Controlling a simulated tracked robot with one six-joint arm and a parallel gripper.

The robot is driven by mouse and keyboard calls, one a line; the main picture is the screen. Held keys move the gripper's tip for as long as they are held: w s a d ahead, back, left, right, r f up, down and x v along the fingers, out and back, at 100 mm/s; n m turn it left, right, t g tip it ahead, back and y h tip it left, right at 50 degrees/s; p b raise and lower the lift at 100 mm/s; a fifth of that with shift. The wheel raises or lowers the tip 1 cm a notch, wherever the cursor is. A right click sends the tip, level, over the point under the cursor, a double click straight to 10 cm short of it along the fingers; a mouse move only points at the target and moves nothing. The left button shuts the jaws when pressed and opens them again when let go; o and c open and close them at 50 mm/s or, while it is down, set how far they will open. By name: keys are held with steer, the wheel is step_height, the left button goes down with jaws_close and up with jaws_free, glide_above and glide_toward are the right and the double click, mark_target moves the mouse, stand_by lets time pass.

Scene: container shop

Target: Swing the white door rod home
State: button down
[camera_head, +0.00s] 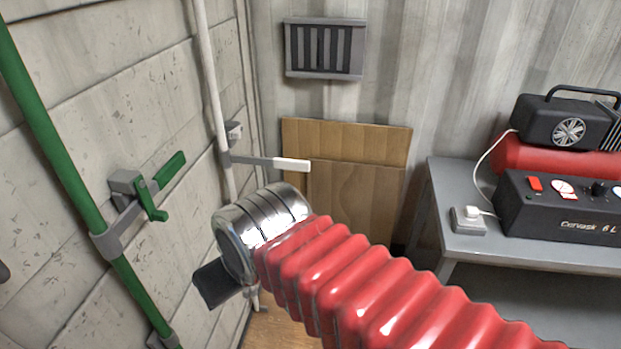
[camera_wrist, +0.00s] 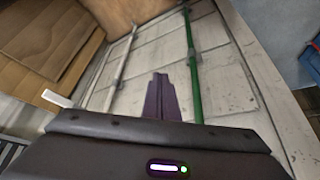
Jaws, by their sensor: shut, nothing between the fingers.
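The white door rod (camera_head: 211,75) runs down the door's right side in the head view. Its grey lever with a white grip (camera_head: 291,165) sticks out from the door to the right, away from the grey bracket (camera_head: 234,132) on the door. In the wrist view the white rod (camera_wrist: 122,55) is left of my fingers, and its white grip (camera_wrist: 57,99) shows at the left. My gripper (camera_wrist: 159,78) is shut and empty, pointing towards the door between the white and green rods. In the head view, my gripper (camera_head: 216,285) is below the lever, mostly hidden behind my wrist.
A green rod (camera_head: 60,150) with a green handle (camera_head: 168,172) at its bracket runs down the door's left. Wooden boards (camera_head: 345,170) lean on the back wall behind the white grip. A grey table (camera_head: 450,185) with a black machine (camera_head: 560,215) stands at the right.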

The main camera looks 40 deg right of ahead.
steer(key=w+d+f+n+t+h, duration=0.2)
steer(key=w+d+n, duration=0.2)
steer(key=w+d, duration=0.6)
steer(key=w+d+f+n+t+h, duration=0.25)
steer(key=w+d, duration=0.35)
steer(key=d, duration=0.8)
steer(key=d+f+n+t, duration=0.3)
steer(key=d+f+n, duration=0.1)
steer(key=d+n, duration=0.25)
steer(key=s+d+f+n+t+y, duration=0.2)
steer(key=s+d+f+n+t, duration=0.1)
steer(key=s+t, duration=0.1)
steer(key=shift+s+d+n+t, duration=0.3)
steer(key=shift+s+t, duration=0.05)
steer(key=shift+s, duration=0.4)
steer(key=shift+w, duration=0.1)
